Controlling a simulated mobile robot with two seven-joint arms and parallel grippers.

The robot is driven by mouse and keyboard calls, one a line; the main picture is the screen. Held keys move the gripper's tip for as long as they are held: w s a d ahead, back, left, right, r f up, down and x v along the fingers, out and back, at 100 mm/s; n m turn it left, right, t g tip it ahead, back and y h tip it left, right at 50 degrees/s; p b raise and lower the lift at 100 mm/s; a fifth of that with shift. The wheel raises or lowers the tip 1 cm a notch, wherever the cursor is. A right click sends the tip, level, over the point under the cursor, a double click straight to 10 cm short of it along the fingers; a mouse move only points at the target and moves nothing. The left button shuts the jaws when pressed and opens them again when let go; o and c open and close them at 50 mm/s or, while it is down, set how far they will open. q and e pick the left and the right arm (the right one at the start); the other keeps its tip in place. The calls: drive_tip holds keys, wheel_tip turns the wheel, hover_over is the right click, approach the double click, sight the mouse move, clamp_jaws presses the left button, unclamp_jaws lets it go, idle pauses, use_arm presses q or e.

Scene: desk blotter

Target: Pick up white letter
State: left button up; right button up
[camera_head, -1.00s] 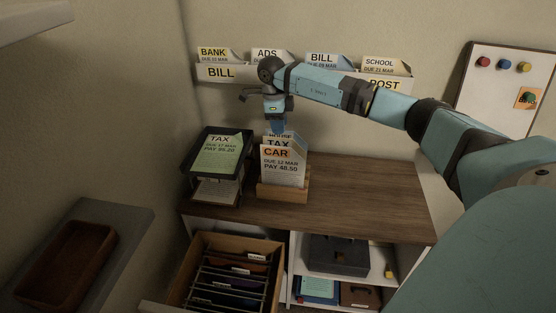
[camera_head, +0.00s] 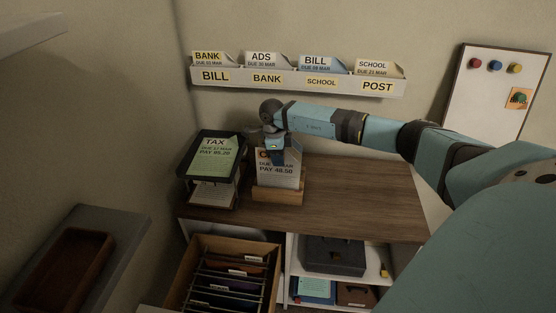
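A white letter (camera_head: 278,176) reading "PAY 48.50" stands upright in the wooden letter holder (camera_head: 278,196) on the desk. Other letters stand behind it, mostly hidden. My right gripper (camera_head: 276,156) points down at the top of the white letter and covers most of its heading. Its fingers are too small and dark to tell whether they are open or shut, or touching the paper. My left gripper is not in view.
A black tray (camera_head: 188,166) with a green TAX letter (camera_head: 214,157) stands left of the holder. A wall rack (camera_head: 300,84) with labelled slots holds several letters. An open drawer (camera_head: 190,272) with folders is below. The desk top (camera_head: 360,200) is clear to the right.

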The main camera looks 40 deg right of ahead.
clamp_jaws()
drive_tip(key=shift+r, duration=0.15)
